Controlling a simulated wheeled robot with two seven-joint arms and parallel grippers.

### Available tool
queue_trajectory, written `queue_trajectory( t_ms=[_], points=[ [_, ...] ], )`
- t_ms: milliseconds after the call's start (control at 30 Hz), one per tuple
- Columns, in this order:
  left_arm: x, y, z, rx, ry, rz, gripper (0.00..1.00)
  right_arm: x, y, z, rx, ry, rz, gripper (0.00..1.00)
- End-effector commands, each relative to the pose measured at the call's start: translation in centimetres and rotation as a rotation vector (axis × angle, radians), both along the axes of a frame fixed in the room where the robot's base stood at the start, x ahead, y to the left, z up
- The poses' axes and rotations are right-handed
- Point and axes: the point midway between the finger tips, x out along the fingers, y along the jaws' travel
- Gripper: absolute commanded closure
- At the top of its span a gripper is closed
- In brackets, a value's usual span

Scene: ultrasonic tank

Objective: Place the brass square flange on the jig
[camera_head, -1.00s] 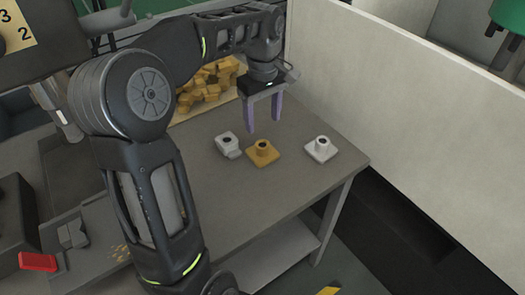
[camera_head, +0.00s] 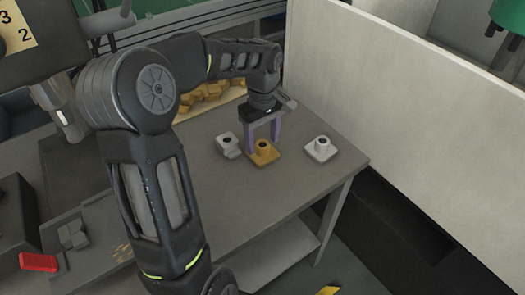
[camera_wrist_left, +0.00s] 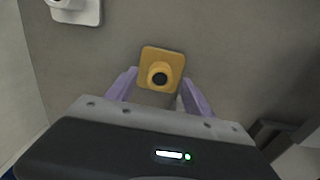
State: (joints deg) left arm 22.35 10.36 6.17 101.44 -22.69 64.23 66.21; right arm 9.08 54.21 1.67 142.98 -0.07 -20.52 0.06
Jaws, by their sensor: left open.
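The brass square flange (camera_head: 264,154) lies flat on the grey table with its round neck upward. In the left wrist view the flange (camera_wrist_left: 162,69) sits between and slightly beyond the two purple fingers. My left gripper (camera_head: 264,137) is open, pointing down right over the flange, one finger to each side. I cannot tell whether the fingers touch it. The left wrist view shows the same open gripper (camera_wrist_left: 158,92). My right gripper is not in view. I cannot make out for sure which thing is the jig; a grey block-like fixture (camera_head: 73,234) is at the lower left.
A white square flange (camera_head: 320,149) stands to the right of the brass one. A grey-white flanged part (camera_head: 228,145) is close on its left. A tray of brass parts (camera_head: 207,95) is behind. A pale wall panel (camera_head: 400,90) borders the table's right. The table front is clear.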

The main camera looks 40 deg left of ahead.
Motion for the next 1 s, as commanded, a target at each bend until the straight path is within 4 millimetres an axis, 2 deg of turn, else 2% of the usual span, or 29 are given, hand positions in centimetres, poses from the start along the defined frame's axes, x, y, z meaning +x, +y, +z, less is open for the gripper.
queue_trajectory(
  t_ms=[100,667,1000],
  points=[
    [-0.01,-0.05,-0.55,0.0,0.001,-0.001,0.39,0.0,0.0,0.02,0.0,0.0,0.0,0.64],
    [0.01,-0.03,-0.48,0.0,0.0,-0.001,0.4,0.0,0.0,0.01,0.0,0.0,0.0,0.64],
    [0.01,-0.03,-0.48,0.0,0.0,-0.001,0.68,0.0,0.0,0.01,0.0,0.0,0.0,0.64]
  ],
)
